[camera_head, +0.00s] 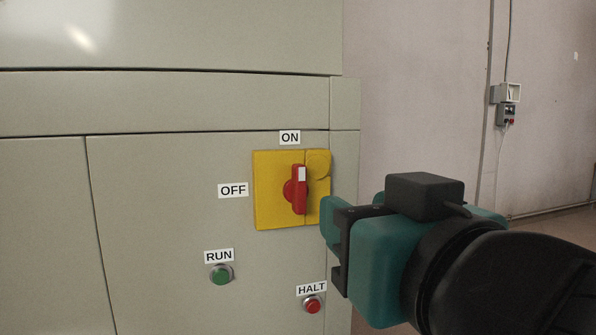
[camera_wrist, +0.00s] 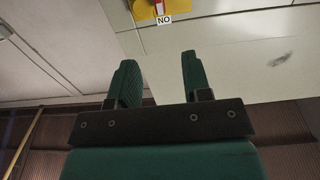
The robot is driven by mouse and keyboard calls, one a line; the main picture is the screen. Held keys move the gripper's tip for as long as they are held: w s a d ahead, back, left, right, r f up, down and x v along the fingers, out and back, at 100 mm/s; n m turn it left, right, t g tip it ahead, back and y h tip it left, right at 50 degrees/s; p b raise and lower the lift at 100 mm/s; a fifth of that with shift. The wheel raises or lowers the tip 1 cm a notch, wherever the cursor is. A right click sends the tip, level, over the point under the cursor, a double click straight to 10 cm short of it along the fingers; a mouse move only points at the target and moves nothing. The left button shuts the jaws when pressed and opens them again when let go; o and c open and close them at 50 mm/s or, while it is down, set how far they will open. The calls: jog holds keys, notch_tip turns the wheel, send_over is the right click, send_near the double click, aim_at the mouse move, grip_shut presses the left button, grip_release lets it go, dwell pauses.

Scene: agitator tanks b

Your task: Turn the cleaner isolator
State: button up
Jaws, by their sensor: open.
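The cleaner isolator is a red rotary handle (camera_head: 299,190) on a yellow plate (camera_head: 268,211) on the cabinet front. The handle stands upright, its white-marked end up toward the ON label (camera_head: 290,138). The OFF label (camera_head: 233,190) is to its left. My gripper (camera_head: 328,228) is just right of and slightly below the handle in the head view, apart from it. In the wrist view my gripper (camera_wrist: 157,80) is open and empty, its two fingers spread. The yellow plate (camera_wrist: 146,10) shows there at the top edge with the ON label upside down; most of the isolator is cut off.
A green RUN button (camera_head: 221,274) and a red HALT button (camera_head: 312,304) sit below the isolator on the cabinet (camera_head: 170,230). A small wall box (camera_head: 508,92) with a cable hangs at the far right. The space in front of the plate is clear.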

aim_at(302, 179)
jog(key=p+x, duration=0.9)
jog(key=x, duration=0.7)
jog(key=shift+r, duration=0.1)
jog(key=shift+w+a, duration=0.1)
jog(key=shift+w, duration=0.45)
jog(key=shift+f, duration=0.2)
jog(key=c, duration=0.6)
